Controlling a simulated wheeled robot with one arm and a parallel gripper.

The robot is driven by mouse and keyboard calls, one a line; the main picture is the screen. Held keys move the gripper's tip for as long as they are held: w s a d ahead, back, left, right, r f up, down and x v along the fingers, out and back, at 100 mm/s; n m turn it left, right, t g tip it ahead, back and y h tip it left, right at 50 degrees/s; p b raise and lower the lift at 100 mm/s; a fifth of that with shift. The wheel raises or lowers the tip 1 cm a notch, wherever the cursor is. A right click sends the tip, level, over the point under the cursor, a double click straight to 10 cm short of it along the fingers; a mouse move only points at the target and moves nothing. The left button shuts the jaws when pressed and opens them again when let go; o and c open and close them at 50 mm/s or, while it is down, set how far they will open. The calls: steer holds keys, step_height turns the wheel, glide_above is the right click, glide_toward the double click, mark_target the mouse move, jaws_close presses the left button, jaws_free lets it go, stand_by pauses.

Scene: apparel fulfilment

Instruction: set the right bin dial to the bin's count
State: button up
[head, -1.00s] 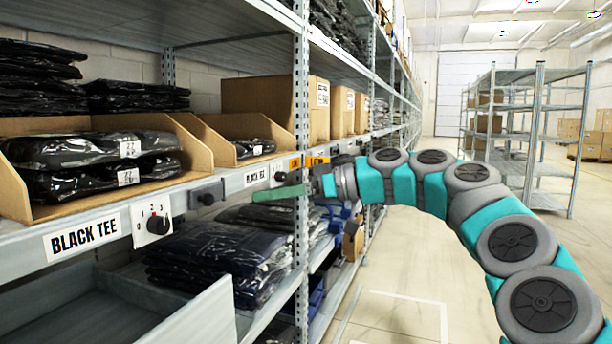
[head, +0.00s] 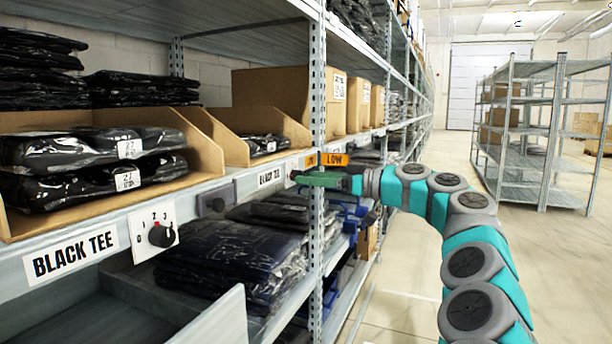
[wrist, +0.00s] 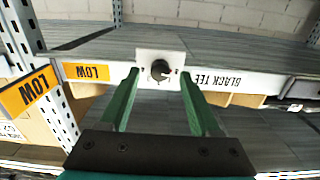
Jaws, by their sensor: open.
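The right bin (head: 293,128) is an open-fronted cardboard bin on the shelf in the head view. A dark bagged garment (head: 262,145) shows in it, but its side wall hides the rest. In the wrist view, the right bin dial (wrist: 160,70) is a dark round knob on a white plate, between a BLACK TEE label (wrist: 217,80) and an orange LOW tag (wrist: 86,73). The picture is upside down, and I cannot read its setting. My gripper (wrist: 159,82) is open, its green fingers on either side of the knob; contact is unclear. It also shows in the head view (head: 305,180), hiding this dial.
The left bin (head: 205,145) holds bagged black garments. Its dial (head: 160,236) is on the shelf edge, beside a grey block (head: 216,198). A metal upright (head: 318,90) stands close to my gripper. Bagged dark garments (head: 225,255) lie below. The aisle floor is clear.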

steer(key=shift+x, duration=1)
jaws_close()
